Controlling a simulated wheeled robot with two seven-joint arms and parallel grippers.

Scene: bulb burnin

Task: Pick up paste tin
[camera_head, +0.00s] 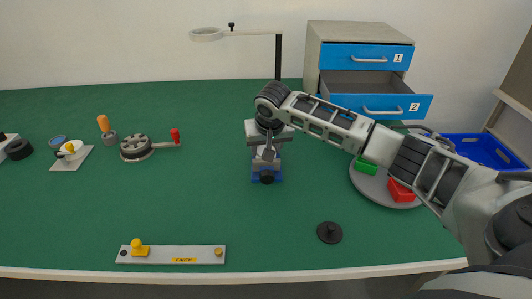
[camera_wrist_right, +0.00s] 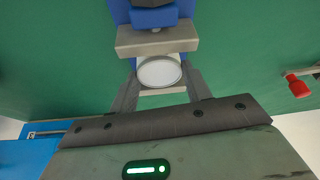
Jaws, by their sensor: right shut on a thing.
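The paste tin (camera_wrist_right: 160,73) looks like a small round tin with a pale grey top and a bright rim. In the right wrist view it sits between the two fingers of my right gripper (camera_wrist_right: 160,88), which is shut on it. In the head view my right gripper (camera_head: 266,152) is at the blue-based vise, and I cannot make out the tin there. The tin is close beside the vise's grey jaw block (camera_wrist_right: 156,40); I cannot tell if they touch. My left gripper is not in view.
Drawer 2 (camera_head: 380,106) stands open. A grey round tray (camera_head: 372,190) holds green and red blocks. A red-handled wheel (camera_head: 136,148), a black disc (camera_head: 329,232) and an earth bar (camera_head: 205,254) lie around.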

